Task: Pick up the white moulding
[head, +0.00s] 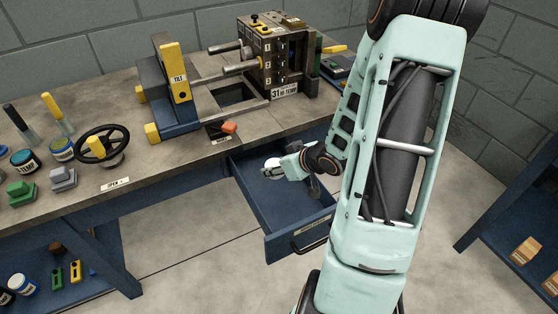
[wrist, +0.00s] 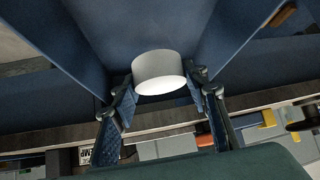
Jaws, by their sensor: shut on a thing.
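The white moulding (wrist: 158,72) is a short, pale cylinder held between the two fingers of my gripper (wrist: 163,92) in the wrist view. In the head view the white moulding (head: 272,162) shows as a small white shape at the tip of my gripper (head: 270,168), over the open blue drawer (head: 290,232). My gripper is shut on the moulding. Whether the moulding touches the drawer floor I cannot tell.
The drawer stands pulled out below the bench (head: 120,160). A mould machine (head: 275,60) and a yellow-and-blue tilt stand (head: 172,90) are on the bench. A black handwheel (head: 100,147) is at the left. A blue shelf (head: 515,220) stands at the right.

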